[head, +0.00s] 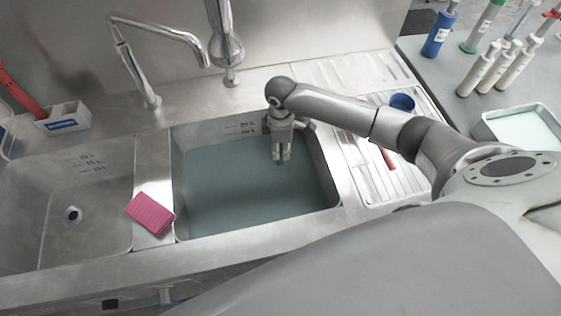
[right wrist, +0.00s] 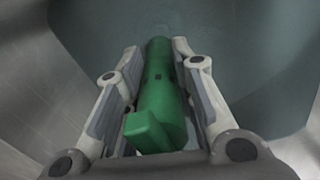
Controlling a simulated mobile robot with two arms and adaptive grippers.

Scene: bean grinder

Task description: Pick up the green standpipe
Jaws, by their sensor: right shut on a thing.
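The green standpipe (right wrist: 160,92) is a green tube with a squared handle at its near end. It fills the middle of the right wrist view, between the two fingers of my right gripper (right wrist: 155,75), which is shut on it. In the head view, my right gripper (head: 281,158) reaches down into the water-filled right basin (head: 250,195), and a small bit of the green standpipe (head: 280,162) shows at its fingertips. The pipe's lower end is hard to make out. My left gripper is not in view.
The left basin (head: 95,225) is empty, with its drain showing. Faucets (head: 150,95) stand behind. A blue cup (head: 402,102) and a red-handled tool (head: 388,158) are on the right drainboard.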

